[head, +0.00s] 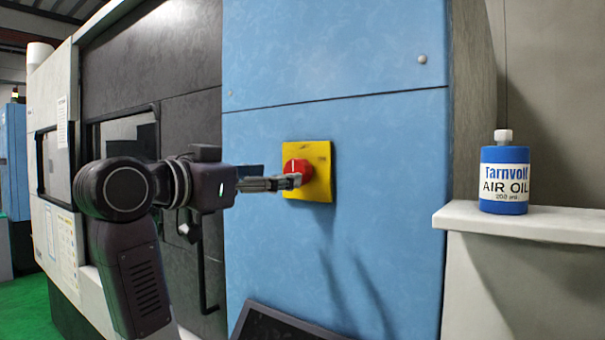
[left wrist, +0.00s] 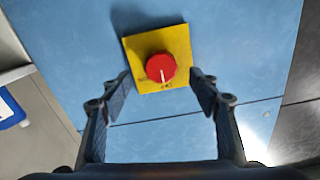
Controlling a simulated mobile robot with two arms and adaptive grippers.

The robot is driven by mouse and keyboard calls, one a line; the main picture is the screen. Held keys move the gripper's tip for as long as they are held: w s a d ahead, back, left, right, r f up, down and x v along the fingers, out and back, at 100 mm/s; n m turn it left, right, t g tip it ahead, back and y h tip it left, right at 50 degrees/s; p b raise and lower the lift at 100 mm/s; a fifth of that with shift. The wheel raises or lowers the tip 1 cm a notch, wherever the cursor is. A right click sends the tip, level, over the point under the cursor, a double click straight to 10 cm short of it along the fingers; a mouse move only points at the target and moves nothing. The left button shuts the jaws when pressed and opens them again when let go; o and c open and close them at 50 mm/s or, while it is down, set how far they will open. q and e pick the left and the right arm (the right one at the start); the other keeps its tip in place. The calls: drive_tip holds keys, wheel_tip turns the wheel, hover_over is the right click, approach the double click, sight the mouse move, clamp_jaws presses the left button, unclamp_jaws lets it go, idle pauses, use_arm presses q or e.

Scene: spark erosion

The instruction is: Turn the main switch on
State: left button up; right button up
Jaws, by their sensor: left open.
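The main switch is a red round knob (head: 302,171) on a yellow square plate (head: 321,153), fixed to a blue machine panel (head: 385,160). In the left wrist view the red knob (left wrist: 161,68) carries a white line mark that points toward the plate's lower edge, where small lettering is too small to read. My left gripper (head: 290,182) is in front of the knob. In the left wrist view the left gripper (left wrist: 161,88) is open, with one finger on each side of the plate's lower part. I cannot tell whether a finger touches the knob. My right gripper is not in view.
A blue Tarnvolf air oil bottle (head: 504,178) stands on a pale ledge (head: 560,222) at the right. A dark machine door with a window (head: 128,133) is behind my left arm. A dark flat object (head: 280,325) sits below the switch panel.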

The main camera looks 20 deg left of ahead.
sight(294, 172)
use_arm(q)
drive_tip(key=p+x, duration=0.2)
drive_tip(key=x, duration=0.2)
drive_tip(key=shift+w+d+r, duration=0.1)
drive_tip(key=shift+w+r, duration=0.1)
drive_tip(key=shift+w, duration=0.05)
drive_tip(key=shift+f+p+x, duration=0.25)
drive_tip(key=shift+p+x, duration=0.25)
drive_tip(key=shift+x, duration=0.7)
drive_tip(key=c, duration=1.2)
drive_tip(key=shift+o, duration=0.2)
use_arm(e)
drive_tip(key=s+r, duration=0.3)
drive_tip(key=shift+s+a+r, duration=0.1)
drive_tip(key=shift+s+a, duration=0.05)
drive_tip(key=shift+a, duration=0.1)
